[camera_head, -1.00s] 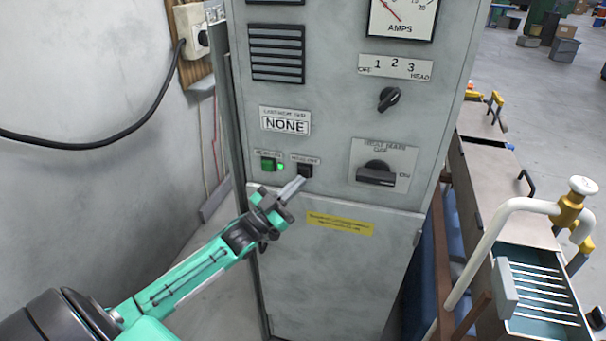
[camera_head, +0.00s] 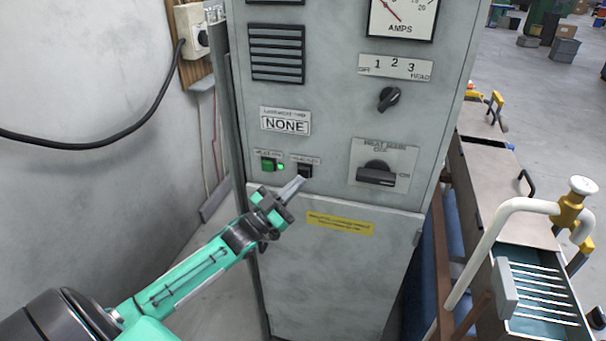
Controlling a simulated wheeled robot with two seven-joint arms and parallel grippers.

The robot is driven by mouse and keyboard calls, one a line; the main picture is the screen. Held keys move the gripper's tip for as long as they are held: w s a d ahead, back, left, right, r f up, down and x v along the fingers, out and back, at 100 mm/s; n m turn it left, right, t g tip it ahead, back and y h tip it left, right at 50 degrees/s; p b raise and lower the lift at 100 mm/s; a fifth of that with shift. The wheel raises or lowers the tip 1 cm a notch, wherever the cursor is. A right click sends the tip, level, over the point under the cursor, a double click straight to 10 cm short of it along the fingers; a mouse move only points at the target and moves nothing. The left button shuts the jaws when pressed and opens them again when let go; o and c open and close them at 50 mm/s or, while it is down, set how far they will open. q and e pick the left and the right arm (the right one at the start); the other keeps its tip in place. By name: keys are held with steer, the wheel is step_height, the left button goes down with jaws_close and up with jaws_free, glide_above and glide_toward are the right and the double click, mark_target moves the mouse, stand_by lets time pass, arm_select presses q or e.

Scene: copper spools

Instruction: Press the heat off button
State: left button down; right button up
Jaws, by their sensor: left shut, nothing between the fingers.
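The heat off button (camera_head: 305,170) is the small black button on the grey cabinet's front, under a small label. A green button (camera_head: 268,164) sits to its left, with a small lit green lamp (camera_head: 281,167) beside it. My left gripper (camera_head: 297,184) is shut and empty. Its fingertips point up and right and overlap the lower edge of the black button in the picture. I cannot tell whether they touch it. My right gripper is not in view.
The grey cabinet (camera_head: 330,265) also carries a heat main switch (camera_head: 377,173), a selector knob (camera_head: 389,98) and an amps meter (camera_head: 404,15). A wall with a black cable (camera_head: 95,145) is at left. A white curved rail (camera_head: 490,235) stands at lower right.

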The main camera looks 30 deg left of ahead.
arm_select(q)
steer(key=shift+w, duration=0.15)
steer(key=shift+w+a, duration=0.1)
steer(key=shift+w, duration=0.2)
steer(key=shift+w+a+b, duration=0.15)
steer(key=shift+w+b, duration=0.2)
steer(key=shift+w, duration=0.05)
stand_by(0.6)
steer(key=shift+s, duration=0.1)
steer(key=shift+s+d+p, duration=0.25)
steer(key=shift+s+p, duration=0.15)
steer(key=shift+s, duration=0.35)
steer(key=s+p, duration=0.1)
steer(key=s, duration=0.1)
steer(key=s+d+p, duration=0.1)
steer(key=s, duration=0.1)
steer(key=shift+s+d, duration=0.2)
steer(key=shift+s, duration=0.2)
